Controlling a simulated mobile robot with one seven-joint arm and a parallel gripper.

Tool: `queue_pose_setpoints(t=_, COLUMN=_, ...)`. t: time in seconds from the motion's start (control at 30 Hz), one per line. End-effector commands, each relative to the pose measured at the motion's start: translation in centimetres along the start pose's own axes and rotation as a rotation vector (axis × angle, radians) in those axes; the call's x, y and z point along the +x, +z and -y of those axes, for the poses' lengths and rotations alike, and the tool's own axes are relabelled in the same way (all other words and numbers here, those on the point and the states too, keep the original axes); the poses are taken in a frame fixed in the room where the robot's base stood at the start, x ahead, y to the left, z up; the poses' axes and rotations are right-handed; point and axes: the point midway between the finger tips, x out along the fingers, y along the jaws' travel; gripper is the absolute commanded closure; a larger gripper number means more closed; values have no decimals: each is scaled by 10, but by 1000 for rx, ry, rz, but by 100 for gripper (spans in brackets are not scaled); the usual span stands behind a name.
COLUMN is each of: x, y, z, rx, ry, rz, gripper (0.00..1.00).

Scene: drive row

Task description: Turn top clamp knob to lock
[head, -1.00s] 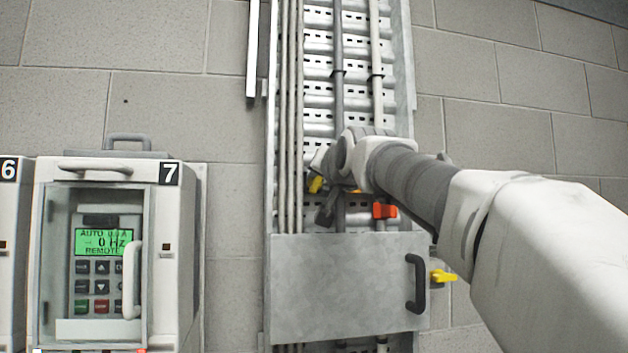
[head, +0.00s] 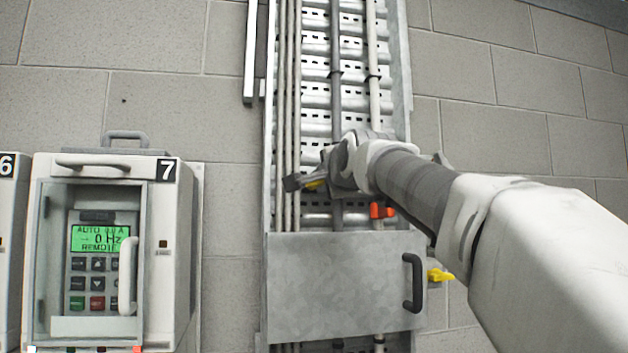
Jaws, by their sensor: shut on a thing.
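My gripper (head: 308,183) is in front of the cable ladder, above the grey cover plate. One dark finger points left. I cannot read the knob's angle or any lock mark. An orange-red clamp part (head: 380,210) sits on a cable just right of and below my wrist.
The cover plate (head: 340,290) has a black handle (head: 413,283) and a yellow knob (head: 440,275) at its right edge. Drive cabinet 7 (head: 170,255), with a lit green display (head: 99,239), stands at the left. Block wall lies to the right.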

Motion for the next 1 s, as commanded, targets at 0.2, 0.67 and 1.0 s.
queue_pose_setpoints(t=0.2, x=0, y=0, z=-2, rx=121, ry=1, rz=0, gripper=100)
queue_pose_setpoints(t=0.67, x=0, y=0, z=-3, rx=205, ry=1, rz=0, gripper=100)
queue_pose_setpoints(t=1.0, x=0, y=0, z=-3, rx=205, ry=0, rz=0, gripper=75)
